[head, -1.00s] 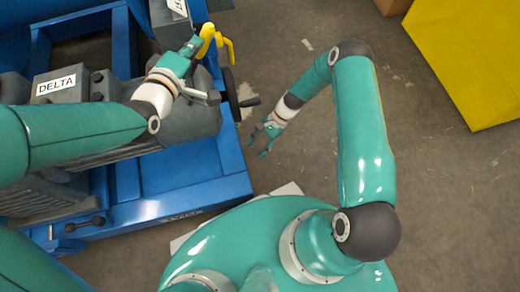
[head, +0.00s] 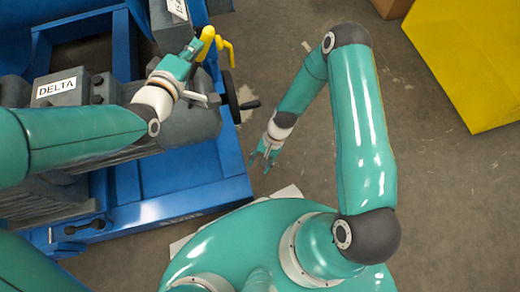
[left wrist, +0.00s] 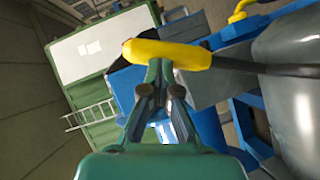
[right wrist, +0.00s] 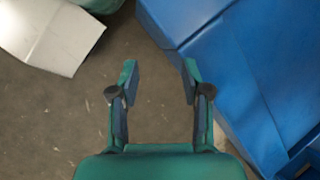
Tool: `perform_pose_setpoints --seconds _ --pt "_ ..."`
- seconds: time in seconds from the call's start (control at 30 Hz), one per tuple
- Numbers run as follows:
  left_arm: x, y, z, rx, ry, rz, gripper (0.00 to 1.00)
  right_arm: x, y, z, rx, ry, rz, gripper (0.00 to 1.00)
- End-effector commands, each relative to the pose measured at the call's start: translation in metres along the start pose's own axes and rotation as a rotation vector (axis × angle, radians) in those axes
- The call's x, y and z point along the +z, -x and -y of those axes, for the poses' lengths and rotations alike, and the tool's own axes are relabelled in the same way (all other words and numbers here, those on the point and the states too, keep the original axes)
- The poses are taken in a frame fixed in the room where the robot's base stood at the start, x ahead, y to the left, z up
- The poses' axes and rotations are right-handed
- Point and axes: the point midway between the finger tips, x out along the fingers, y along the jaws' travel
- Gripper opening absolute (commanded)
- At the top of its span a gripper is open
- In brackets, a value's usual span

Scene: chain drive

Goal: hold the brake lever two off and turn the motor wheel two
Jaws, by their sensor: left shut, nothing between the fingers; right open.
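A yellow-handled lever (head: 207,38) stands beside the blue machine in the head view. In the left wrist view its yellow grip (left wrist: 165,54) lies across my left fingertips, with a dark rod running right. My left gripper (head: 193,46) is shut with nothing between its fingers; its tips are at the grip, and I cannot tell whether they touch it. A dark handwheel (head: 230,92) with a crank handle (head: 250,104) is at the machine's right side, seen nearly edge-on. My right gripper (head: 262,164) is open and empty, below the wheel in the picture; its open fingers (right wrist: 160,75) show bare floor between them.
A grey motor with a DELTA label (head: 57,87) sits on the blue frame (head: 190,180). A second yellow part (head: 227,50) is just right of the lever. A yellow block (head: 465,60) stands far right. The floor right of the machine is mostly clear.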

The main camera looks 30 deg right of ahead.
Motion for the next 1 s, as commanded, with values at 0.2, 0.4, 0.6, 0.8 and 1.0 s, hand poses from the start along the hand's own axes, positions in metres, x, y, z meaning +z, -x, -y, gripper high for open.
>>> perform_pose_setpoints --seconds 0.2,0.4,0.6,0.8,1.0 --pt "-0.002 -0.002 -0.002 0.006 -0.001 -0.004 0.00 -0.012 -0.001 0.002 -0.026 -0.014 0.039 0.07" --pt "-0.002 -0.002 -0.002 0.006 -0.001 -0.004 0.00 -0.047 0.005 0.014 -0.169 -0.026 0.152 0.00" --pt "-0.002 -0.002 -0.002 0.006 -0.001 -0.004 0.00 -0.104 0.041 0.037 -0.511 0.039 0.228 0.00" --pt "-0.002 -0.002 -0.002 0.006 -0.001 -0.004 0.00 -0.162 0.107 0.042 -0.909 0.203 0.143 0.00" --pt "-0.002 -0.002 -0.002 0.006 -0.001 -0.004 0.00 -0.192 0.163 0.028 -1.161 0.361 -0.002 0.00"
